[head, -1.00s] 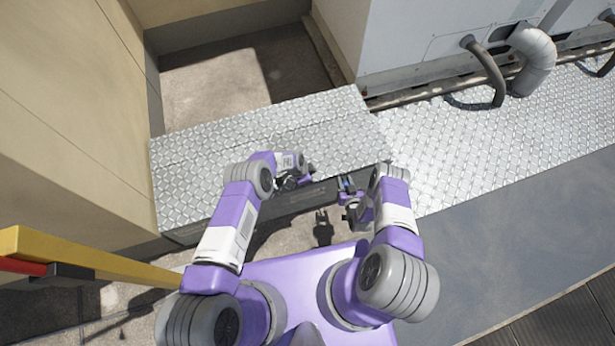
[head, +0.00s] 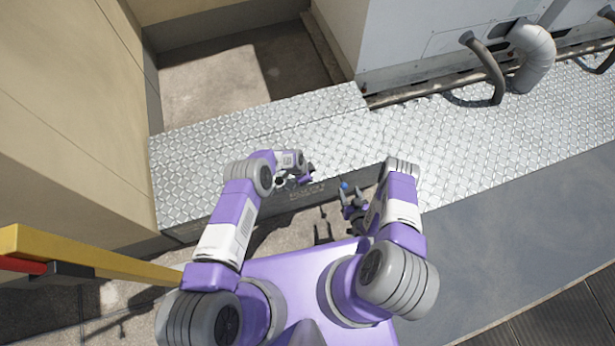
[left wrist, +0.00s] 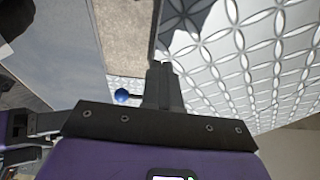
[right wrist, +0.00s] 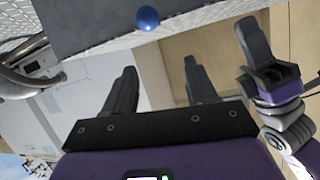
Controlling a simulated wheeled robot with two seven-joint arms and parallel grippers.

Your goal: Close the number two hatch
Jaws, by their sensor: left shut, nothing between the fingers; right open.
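A silver diamond-plate panel (head: 215,165) lies at left centre in the head view, apparently level with the walkway beside it. I take it for the hatch lid, but I can read no number on it. Its dark front face (head: 308,192) carries marks too small to read. A blue ball knob (head: 344,186) sits near that face; in the left wrist view the knob (left wrist: 122,95) is on a thin dark stem. My left gripper (head: 309,178) is shut and empty at the panel's front edge. My right gripper (head: 352,203) is open beside the knob, with nothing between its fingers (right wrist: 160,80).
The diamond-plate walkway (head: 490,150) continues right, below a grey condenser cabinet (head: 430,45) with bent pipes (head: 535,60). A beige wall (head: 60,130) stands left. A yellow rail (head: 100,262) crosses the lower left. Smooth grey floor (head: 500,240) is clear at right.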

